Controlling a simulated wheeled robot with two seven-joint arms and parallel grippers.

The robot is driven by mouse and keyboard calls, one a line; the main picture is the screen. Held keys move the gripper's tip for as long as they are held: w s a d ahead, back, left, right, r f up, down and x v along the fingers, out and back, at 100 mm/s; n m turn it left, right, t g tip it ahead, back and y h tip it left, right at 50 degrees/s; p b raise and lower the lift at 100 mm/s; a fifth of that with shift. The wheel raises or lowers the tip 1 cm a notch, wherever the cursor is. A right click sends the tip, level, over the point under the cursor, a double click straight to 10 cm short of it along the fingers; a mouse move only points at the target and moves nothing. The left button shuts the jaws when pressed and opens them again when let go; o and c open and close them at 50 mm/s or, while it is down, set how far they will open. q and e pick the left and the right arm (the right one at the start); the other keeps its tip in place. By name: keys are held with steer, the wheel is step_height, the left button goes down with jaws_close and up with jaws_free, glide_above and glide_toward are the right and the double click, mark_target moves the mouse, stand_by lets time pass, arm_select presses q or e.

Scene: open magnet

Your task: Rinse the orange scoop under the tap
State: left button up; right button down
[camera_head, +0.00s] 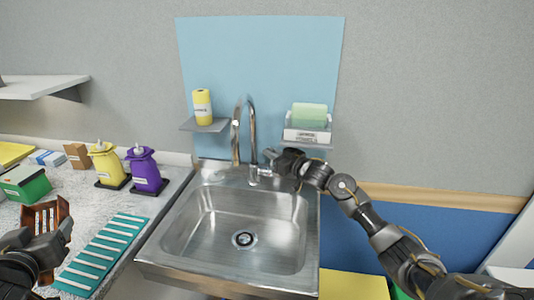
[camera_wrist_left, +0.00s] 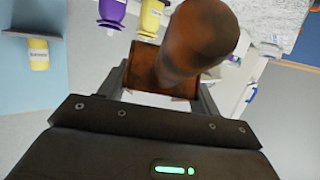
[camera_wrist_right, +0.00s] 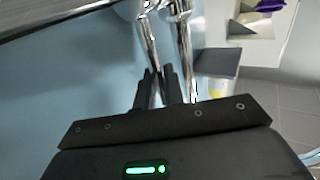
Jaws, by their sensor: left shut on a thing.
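The orange scoop (camera_head: 44,218), rusty brown-orange with dark patches, is held in my left gripper (camera_head: 38,250) above the counter, left of the sink. In the left wrist view the scoop's thick rounded handle (camera_wrist_left: 195,40) rises toward the camera, with its boxy part between the fingers. The steel tap (camera_head: 252,118) arches over the back of the sink (camera_head: 215,215); no water stream shows. My right gripper (camera_head: 275,160) is at the tap's base by its lever. In the right wrist view its fingers (camera_wrist_right: 165,75) are close together beside the tap's tubes (camera_wrist_right: 186,50); contact is unclear.
A ribbed teal mat (camera_head: 103,255) lies left of the sink. Yellow (camera_head: 107,163) and purple (camera_head: 146,171) dispensers stand behind it. A green box (camera_head: 25,183) is at far left. The basin is empty.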

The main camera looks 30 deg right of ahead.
steer(key=shift+r, duration=0.1)
steer(key=shift+s+a+f+n+t+b, duration=0.15)
steer(key=shift+s+f+n+t+b, duration=0.2)
steer(key=shift+b, duration=0.4)
steer(key=shift+r+n, duration=0.2)
steer(key=shift+n, duration=0.05)
steer(key=shift+a+r, duration=0.1)
steer(key=shift+r, duration=0.1)
steer(key=c, duration=1.6)
jaws_free()
steer(key=shift+s, duration=0.1)
steer(key=shift+f, duration=0.1)
